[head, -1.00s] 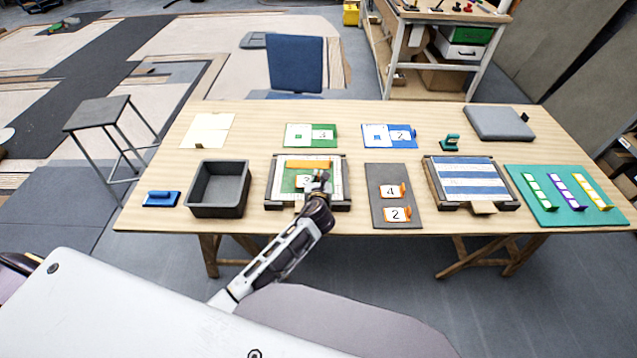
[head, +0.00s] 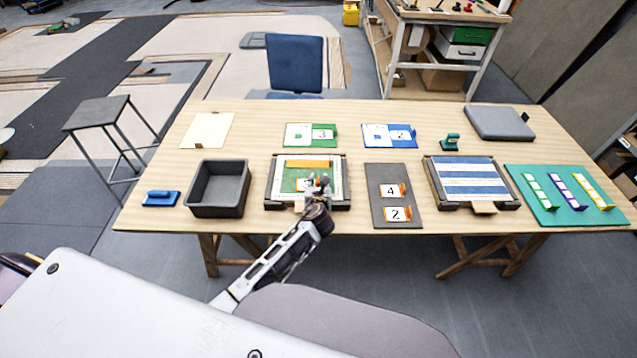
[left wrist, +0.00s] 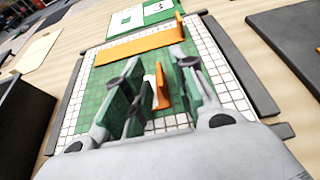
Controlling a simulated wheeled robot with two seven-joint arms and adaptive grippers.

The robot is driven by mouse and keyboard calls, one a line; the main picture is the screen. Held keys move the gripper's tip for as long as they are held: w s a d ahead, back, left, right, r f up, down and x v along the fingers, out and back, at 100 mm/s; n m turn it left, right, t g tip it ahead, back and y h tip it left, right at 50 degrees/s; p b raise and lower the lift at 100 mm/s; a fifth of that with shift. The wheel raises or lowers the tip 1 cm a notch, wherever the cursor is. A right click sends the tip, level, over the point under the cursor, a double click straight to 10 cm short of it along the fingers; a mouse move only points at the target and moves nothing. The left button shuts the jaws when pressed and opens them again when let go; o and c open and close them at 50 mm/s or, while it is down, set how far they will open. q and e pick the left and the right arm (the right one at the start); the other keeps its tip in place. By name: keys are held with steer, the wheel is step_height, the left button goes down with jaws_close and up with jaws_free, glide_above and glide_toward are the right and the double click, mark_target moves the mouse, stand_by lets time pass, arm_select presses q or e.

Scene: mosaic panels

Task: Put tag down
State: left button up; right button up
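The tag, a white card with an orange upright handle (left wrist: 161,88), lies on the green area of the left mosaic panel (head: 290,185). In the head view the gripper partly hides it and its number is not readable. My left gripper (head: 318,186) is over the panel. In the left wrist view the fingers of the left gripper (left wrist: 160,85) are spread on either side of the handle, with gaps visible. An orange strip (head: 308,164) lies along the panel's far side. My right gripper is not in view.
A dark board (head: 393,174) with tags 4 and 2 lies right of the panel. A dark open bin (head: 204,208) stands to its left. A blue-and-white striped panel (head: 470,183) and a teal board (head: 535,206) with coloured strips lie further right.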

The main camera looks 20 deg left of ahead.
arm_select(q)
steer(key=shift+r, duration=0.2)
steer(key=v, duration=1.2)
stand_by(0.4)
